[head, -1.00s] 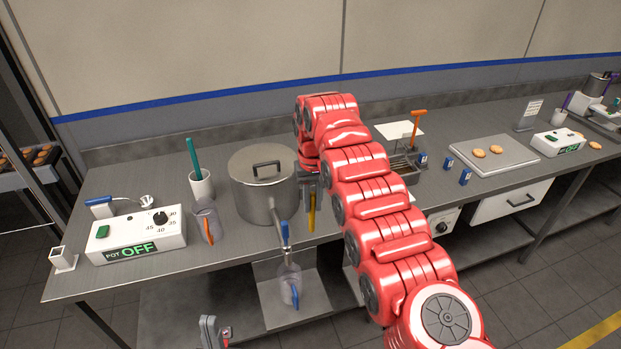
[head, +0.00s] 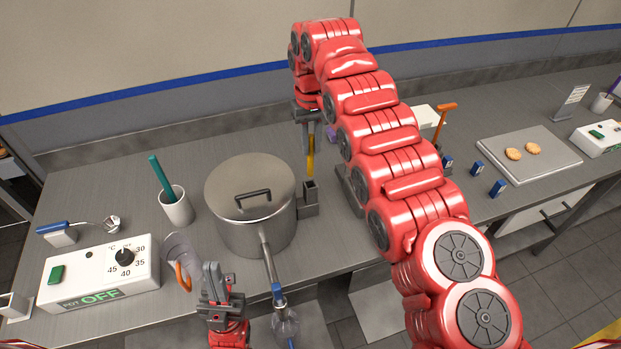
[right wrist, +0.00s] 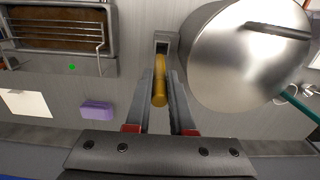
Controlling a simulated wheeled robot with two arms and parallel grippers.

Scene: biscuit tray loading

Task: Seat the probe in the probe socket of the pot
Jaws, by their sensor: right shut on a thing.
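The steel pot (head: 235,228) stands on the counter with its lid on. The probe socket (head: 309,196) is a small square block on the pot's right side; it also shows in the right wrist view (right wrist: 163,37). My right gripper (head: 308,138) is above the socket, shut on the yellow probe (head: 310,158), which points down. In the right wrist view, the probe (right wrist: 159,88) is between the fingers and its far end lines up with the socket opening. I cannot tell whether its tip is inside. My left gripper (head: 222,290) is low in front of the pot; its jaw gap is unclear.
The pot's tap (head: 277,292) sticks out in front, above a clear bottle (head: 285,327). A white cup (head: 177,208), a jug with an orange handle (head: 180,255) and the control box (head: 100,277) reading OFF stand left. A purple block (right wrist: 97,110) lies near the socket.

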